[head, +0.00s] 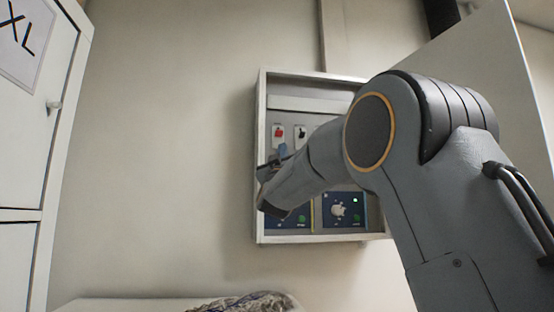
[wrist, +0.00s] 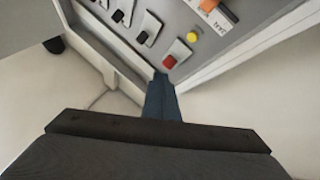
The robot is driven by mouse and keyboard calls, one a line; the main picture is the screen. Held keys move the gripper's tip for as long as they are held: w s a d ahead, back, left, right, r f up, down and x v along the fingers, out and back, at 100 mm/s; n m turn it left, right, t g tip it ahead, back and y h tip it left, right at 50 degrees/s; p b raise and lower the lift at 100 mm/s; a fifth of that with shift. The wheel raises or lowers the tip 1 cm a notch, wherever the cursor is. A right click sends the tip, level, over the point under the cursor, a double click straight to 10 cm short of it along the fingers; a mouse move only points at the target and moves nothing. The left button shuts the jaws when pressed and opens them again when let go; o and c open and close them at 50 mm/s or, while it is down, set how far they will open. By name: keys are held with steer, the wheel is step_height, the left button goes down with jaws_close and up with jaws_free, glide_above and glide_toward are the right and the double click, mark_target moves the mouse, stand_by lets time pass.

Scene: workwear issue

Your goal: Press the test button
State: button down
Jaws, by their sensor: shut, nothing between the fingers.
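A grey panel in a white-framed box (head: 262,200) hangs on the wall in the head view. It carries a red switch (head: 279,132), a black switch (head: 301,132) and blue lower plates with green buttons (head: 302,219). In the wrist view, a yellow button (wrist: 192,37) sits beside an orange part (wrist: 209,6) with a small label I cannot read. I cannot tell which control is the test button. My gripper (head: 283,149) is shut and empty in front of the panel. In the wrist view its blue fingertips (wrist: 161,77) are close to a red switch (wrist: 170,62); contact is unclear.
Several black switches (wrist: 142,37) line the panel in the wrist view. A white cabinet (head: 45,120) marked XL stands at the left. My arm hides the panel's right part.

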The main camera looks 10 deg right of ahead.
steer(key=w+p, duration=0.4)
steer(key=w, duration=0.4)
steer(key=shift+w+d, duration=0.4)
steer(key=shift+d, duration=0.05)
stand_by(2.1)
steer(key=shift+w, duration=0.4)
steer(key=shift+w, duration=0.35)
stand_by(0.5)
steer(key=shift+s, duration=0.15)
steer(key=shift+s+b, duration=0.6)
steer(key=shift+b, duration=0.1)
